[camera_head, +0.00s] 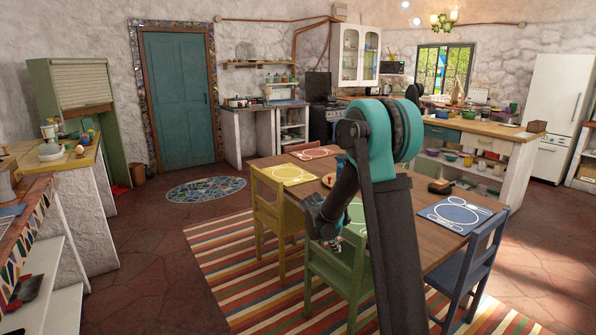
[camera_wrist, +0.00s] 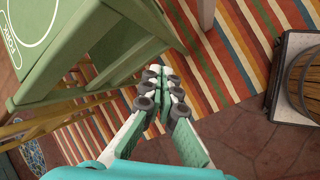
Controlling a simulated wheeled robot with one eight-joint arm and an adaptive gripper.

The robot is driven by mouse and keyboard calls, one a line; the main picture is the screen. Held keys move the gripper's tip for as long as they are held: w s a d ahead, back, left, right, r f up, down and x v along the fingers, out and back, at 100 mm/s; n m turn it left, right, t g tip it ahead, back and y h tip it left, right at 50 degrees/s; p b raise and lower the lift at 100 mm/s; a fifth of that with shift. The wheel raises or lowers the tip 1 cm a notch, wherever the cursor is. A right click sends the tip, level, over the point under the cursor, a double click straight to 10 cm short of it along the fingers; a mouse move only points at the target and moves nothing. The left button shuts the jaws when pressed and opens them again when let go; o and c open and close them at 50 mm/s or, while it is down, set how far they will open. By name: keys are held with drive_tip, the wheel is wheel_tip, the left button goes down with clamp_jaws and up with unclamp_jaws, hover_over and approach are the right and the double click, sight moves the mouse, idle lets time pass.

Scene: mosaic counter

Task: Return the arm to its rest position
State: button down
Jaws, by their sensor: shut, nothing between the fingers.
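My arm (camera_head: 392,240) rises in front of the dining table in the head view. It bends at a teal joint and folds down to the left. My gripper (camera_wrist: 160,75) shows in the wrist view with its fingers together and nothing between them. Its fingers are white with green pads and dark round knuckles. It points down over the striped rug, close beside a green chair (camera_wrist: 120,45); I cannot tell the exact gap. In the head view the gripper is small and dark against the green chair (camera_head: 335,280), and its fingertips are hard to make out.
The dining table (camera_head: 415,205) has placemats and several chairs. A yellow chair (camera_head: 272,210) and a blue chair (camera_head: 472,270) stand near. Striped rug (camera_head: 225,265) lies below. A round wooden thing (camera_wrist: 308,80) is at the wrist view's right edge. Floor at left is clear.

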drive_tip(key=s+d+r+m+y, duration=0.1)
drive_tip(key=s+m, duration=0.6)
drive_tip(key=s, duration=0.9)
drive_tip(key=s+d+r+m+y, duration=0.1)
drive_tip(key=s+d+m+y, duration=0.2)
drive_tip(key=s+m, duration=0.5)
drive_tip(key=s+d, duration=0.1)
drive_tip(key=s, duration=0.8)
drive_tip(key=shift+r+y, duration=0.2)
drive_tip(key=shift+y, duration=0.1)
